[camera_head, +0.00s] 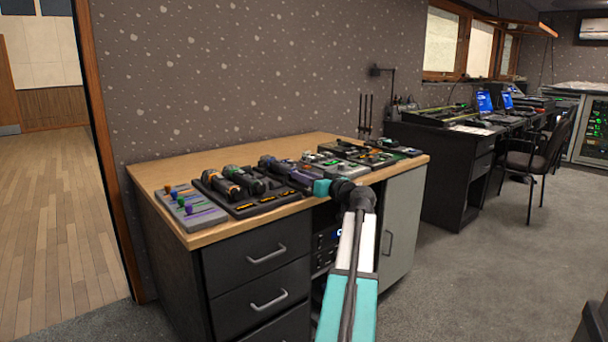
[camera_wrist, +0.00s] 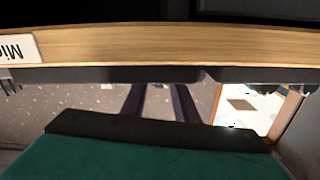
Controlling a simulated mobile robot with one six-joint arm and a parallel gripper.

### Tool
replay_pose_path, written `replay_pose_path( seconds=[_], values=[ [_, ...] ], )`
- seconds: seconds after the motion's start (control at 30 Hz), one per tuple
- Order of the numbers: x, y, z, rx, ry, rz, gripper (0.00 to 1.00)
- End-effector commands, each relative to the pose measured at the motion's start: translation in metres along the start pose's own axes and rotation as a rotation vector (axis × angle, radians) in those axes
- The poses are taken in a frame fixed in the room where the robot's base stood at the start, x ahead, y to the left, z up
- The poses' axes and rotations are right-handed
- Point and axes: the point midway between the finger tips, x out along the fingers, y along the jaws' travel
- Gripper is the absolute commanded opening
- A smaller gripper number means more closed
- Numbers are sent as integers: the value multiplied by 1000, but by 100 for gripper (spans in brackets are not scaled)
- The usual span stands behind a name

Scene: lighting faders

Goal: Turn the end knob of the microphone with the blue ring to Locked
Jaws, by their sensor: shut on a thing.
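Several microphones lie in a black tray (camera_head: 262,208) on the wooden bench, their heads towards the back. One microphone (camera_head: 233,174) shows at the tray's middle and a bluish one (camera_head: 270,163) lies farther right. Ring colours and the Locked mark are too small to read. My gripper (camera_head: 299,178) reaches in over the bench's front edge at the right end of the tray, near the bluish microphone. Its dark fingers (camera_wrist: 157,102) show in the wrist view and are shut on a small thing. Its form is hidden; by its place it looks like an end knob.
A grey fader panel (camera_head: 188,208) with coloured knobs stands at the bench's left end. More devices (camera_head: 370,155) fill the right side. In the wrist view, the wooden bench edge (camera_wrist: 170,45) crosses the top, with a partly cut-off label (camera_wrist: 18,50). The floor in front is clear.

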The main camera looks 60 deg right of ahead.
Motion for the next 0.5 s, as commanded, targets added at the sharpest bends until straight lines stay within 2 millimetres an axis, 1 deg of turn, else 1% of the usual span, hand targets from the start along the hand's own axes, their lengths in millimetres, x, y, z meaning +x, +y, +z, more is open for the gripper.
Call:
replay_pose_path(
  seconds=[0.1, 0.23, 0.5],
  values=[
    [0, 0, -2, 80, 0, 0, 5],
    [0, 0, -1, 141, -1, 0, 5],
    [0, 0, 0, 164, 0, 0, 5]
  ],
)
